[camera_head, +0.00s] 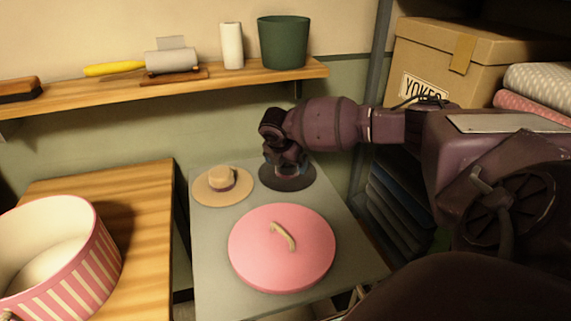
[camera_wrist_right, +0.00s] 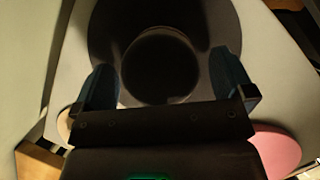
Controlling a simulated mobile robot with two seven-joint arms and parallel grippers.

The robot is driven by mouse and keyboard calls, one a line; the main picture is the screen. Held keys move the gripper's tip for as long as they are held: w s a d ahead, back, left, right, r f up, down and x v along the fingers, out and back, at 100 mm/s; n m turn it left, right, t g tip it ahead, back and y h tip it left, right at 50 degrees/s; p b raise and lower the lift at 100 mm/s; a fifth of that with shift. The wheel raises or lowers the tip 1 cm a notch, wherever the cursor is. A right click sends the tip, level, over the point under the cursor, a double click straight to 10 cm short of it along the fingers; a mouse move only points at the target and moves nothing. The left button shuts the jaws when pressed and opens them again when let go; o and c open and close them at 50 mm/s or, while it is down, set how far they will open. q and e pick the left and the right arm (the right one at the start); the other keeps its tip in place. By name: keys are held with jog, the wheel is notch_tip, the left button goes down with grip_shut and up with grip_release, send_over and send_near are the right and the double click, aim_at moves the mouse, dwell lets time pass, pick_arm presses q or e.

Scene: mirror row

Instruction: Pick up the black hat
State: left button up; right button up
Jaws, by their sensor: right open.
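The black hat (camera_head: 297,183) lies on a grey table at the back right, next to a tan hat. My right gripper (camera_head: 286,168) is directly above it and hides part of its crown in the head view. In the right wrist view the hat's round crown (camera_wrist_right: 160,66) sits between the two open fingers (camera_wrist_right: 162,84), with the wide brim around it. I cannot tell whether the fingers touch the hat. My left gripper is not in view.
The tan hat (camera_head: 222,186) is left of the black hat. A pink round lid (camera_head: 282,250) with a beige handle lies in front. A wooden shelf (camera_head: 200,84) holds a green pot (camera_head: 284,42). A cardboard box (camera_head: 450,60) stands right. A pink striped box (camera_head: 75,255) is at the left.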

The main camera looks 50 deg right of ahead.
jog(key=shift+d+f, duration=0.2)
jog(key=shift+f, duration=0.3)
jog(key=shift+r, duration=0.1)
jog(key=shift+c, duration=0.3)
jog(key=c, duration=0.9)
jog(key=shift+o, duration=0.2)
jog(key=shift+r, duration=0.15)
jog(key=shift+r, duration=0.4)
jog(key=r, duration=0.2)
jog(key=r+p, duration=0.1)
jog(key=r, duration=0.1)
jog(key=r+p, duration=0.1)
jog(key=r, duration=0.1)
jog(key=shift+s+a+r, duration=0.15)
jog(key=shift+s+r, duration=0.1)
jog(key=shift+r, duration=0.1)
jog(key=s+a+p, duration=0.1)
jog(key=s+a, duration=0.2)
jog(key=s, duration=0.2)
jog(key=s+a+p, duration=0.1)
jog(key=s+a, duration=0.2)
jog(key=s, duration=0.3)
jog(key=s+a+p, duration=0.1)
jog(key=s+a, duration=0.2)
jog(key=s, duration=0.3)
jog(key=shift+a+f+p, duration=0.15)
jog(key=shift+f+p, duration=0.2)
jog(key=shift+p, duration=0.05)
